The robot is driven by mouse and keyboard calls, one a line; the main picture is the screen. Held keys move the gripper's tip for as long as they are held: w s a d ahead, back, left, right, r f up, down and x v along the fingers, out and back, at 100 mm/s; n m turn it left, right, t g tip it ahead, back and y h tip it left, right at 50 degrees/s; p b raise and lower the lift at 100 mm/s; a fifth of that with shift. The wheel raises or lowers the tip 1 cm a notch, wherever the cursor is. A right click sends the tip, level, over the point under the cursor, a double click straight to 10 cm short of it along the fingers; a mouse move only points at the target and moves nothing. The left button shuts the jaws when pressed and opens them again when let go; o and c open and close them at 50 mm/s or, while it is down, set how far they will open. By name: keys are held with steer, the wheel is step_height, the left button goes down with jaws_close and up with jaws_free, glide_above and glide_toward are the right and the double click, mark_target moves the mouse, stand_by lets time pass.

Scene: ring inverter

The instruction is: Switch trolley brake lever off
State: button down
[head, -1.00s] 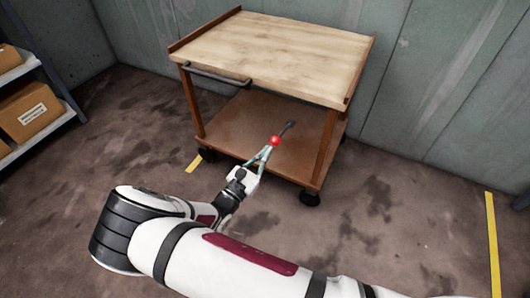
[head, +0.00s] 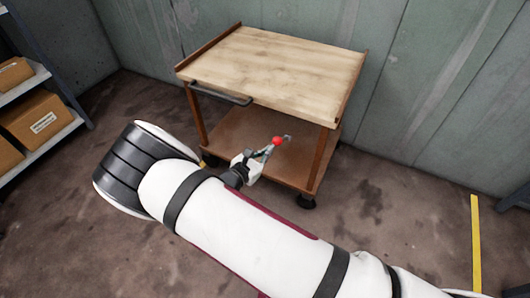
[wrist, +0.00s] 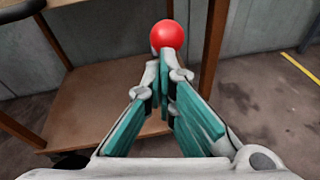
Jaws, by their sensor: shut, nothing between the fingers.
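The trolley (head: 275,62) has a pale wooden top, brown posts and a brown lower shelf. The brake lever has a red ball knob (head: 277,141) and a grey stem (head: 288,137) over the lower shelf. My gripper (head: 268,149) is at the knob, between the trolley's front posts. In the wrist view my gripper (wrist: 168,70) is shut and empty, its tips just below the red knob (wrist: 167,36). I cannot tell whether the tips touch the knob. The lever's stem is hidden behind the fingers in the wrist view.
A handle bar (head: 220,94) runs along the trolley's front left edge, above my wrist. A shelf with cardboard boxes (head: 38,118) stands at the left. Grey walls stand behind the trolley.

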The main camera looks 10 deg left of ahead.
steer(key=w+d+r+g+y+p, duration=0.2)
steer(key=w+d+r+g+p, duration=0.1)
steer(key=w+r, duration=0.5)
steer(key=shift+w+r+n+g+y+p, duration=0.35)
steer(key=shift+g+p, duration=0.4)
steer(key=shift+g, duration=0.55)
steer(key=p+v, duration=0.1)
steer(key=v, duration=1.2)
steer(key=shift+s+a+f+p, duration=0.2)
steer(key=shift+a+f+p, duration=0.1)
steer(key=shift+f+p, duration=0.05)
